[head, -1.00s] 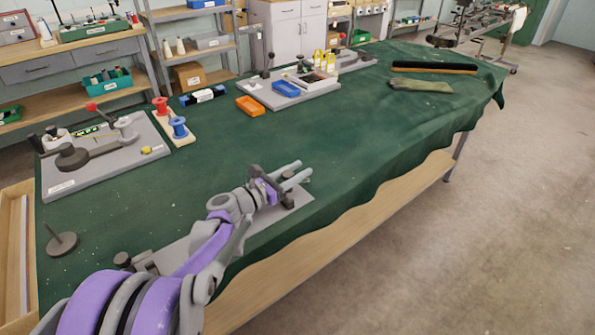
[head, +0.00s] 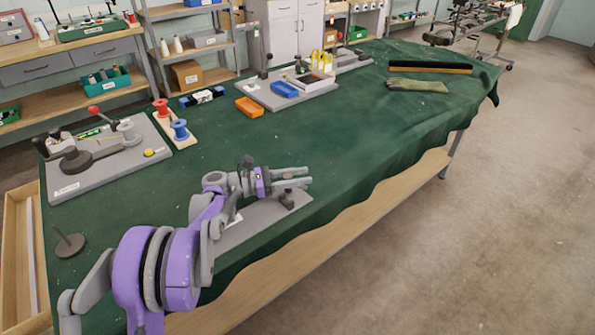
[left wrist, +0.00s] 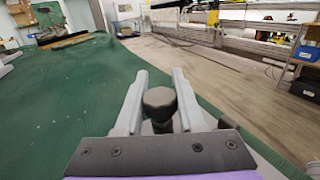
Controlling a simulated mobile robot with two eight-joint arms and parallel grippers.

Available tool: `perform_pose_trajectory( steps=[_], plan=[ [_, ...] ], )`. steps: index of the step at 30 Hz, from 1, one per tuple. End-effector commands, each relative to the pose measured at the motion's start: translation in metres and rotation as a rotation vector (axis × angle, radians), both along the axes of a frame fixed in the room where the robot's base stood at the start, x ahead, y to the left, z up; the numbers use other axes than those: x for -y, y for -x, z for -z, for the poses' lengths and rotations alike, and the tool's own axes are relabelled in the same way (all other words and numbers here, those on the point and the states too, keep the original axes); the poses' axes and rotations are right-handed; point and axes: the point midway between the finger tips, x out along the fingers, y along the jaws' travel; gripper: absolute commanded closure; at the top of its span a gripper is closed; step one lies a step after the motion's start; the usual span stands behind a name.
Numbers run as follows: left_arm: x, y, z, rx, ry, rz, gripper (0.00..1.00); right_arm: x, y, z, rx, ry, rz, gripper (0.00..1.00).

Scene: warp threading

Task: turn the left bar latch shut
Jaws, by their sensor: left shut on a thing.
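My left gripper (head: 308,178) comes in from the left, low over the near edge of the bench. In the left wrist view the left gripper's two grey fingers (left wrist: 160,76) stand on either side of a dark round knob (left wrist: 160,101), shut on it. In the head view a dark latch part (head: 287,200) shows just below the fingers, on a grey base plate (head: 262,219). The gripper and arm cover much of the plate and latch, so how far the latch is turned cannot be told. My right gripper is out of view.
A grey board (head: 90,182) with a dark lever and spool stands at the left, beside red and blue spools (head: 179,130). A dark disc with a pin (head: 69,246) stands near the left edge. The middle of the green cloth (head: 330,130) is clear.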

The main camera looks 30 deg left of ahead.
Motion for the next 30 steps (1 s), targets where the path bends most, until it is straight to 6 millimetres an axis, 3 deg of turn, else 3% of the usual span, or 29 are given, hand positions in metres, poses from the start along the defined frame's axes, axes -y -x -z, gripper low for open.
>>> perform_pose_trajectory(
  steps=[15, 30],
  plan=[
    [0.006, 0.011, 0.0, -0.001, -0.001, 0.412, 1.0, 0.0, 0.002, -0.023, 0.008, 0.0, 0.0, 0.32],
    [0.008, 0.015, 0.0, -0.001, -0.001, 0.538, 1.0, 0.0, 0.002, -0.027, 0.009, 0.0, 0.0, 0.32]
  ],
)
